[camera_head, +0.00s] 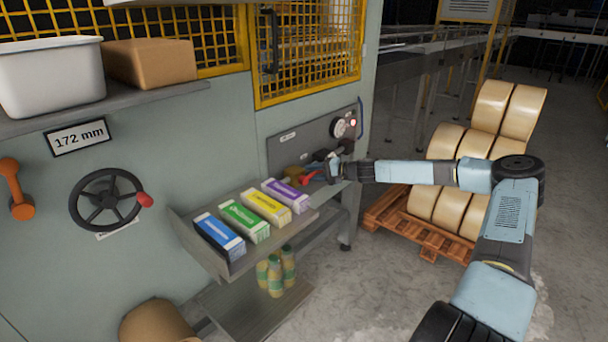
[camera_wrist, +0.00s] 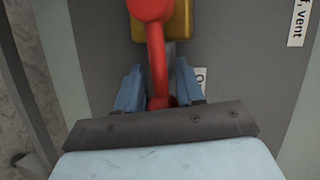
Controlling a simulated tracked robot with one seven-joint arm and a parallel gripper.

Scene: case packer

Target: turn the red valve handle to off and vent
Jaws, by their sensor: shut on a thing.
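The red valve handle (camera_wrist: 157,45) runs down the wrist view from its round hub at the top edge, over a yellow valve body (camera_wrist: 180,22). My gripper (camera_wrist: 160,88) is shut on the handle near its free end, with one blue finger on each side. The handle's tip is partly hidden by my gripper. A label ending in "f, vent" (camera_wrist: 298,22) is at the upper right, apart from the handle. Another label starting with "O" (camera_wrist: 201,80) is partly hidden beside the right finger. In the head view the red handle (camera_head: 308,178) shows small beside my gripper (camera_head: 328,170).
A grey panel (camera_head: 285,152) with a gauge (camera_head: 344,124) is behind the valve. A black handwheel (camera_head: 105,200) is farther left. Rolls (camera_head: 448,205) on a pallet (camera_head: 400,213) stand behind my arm.

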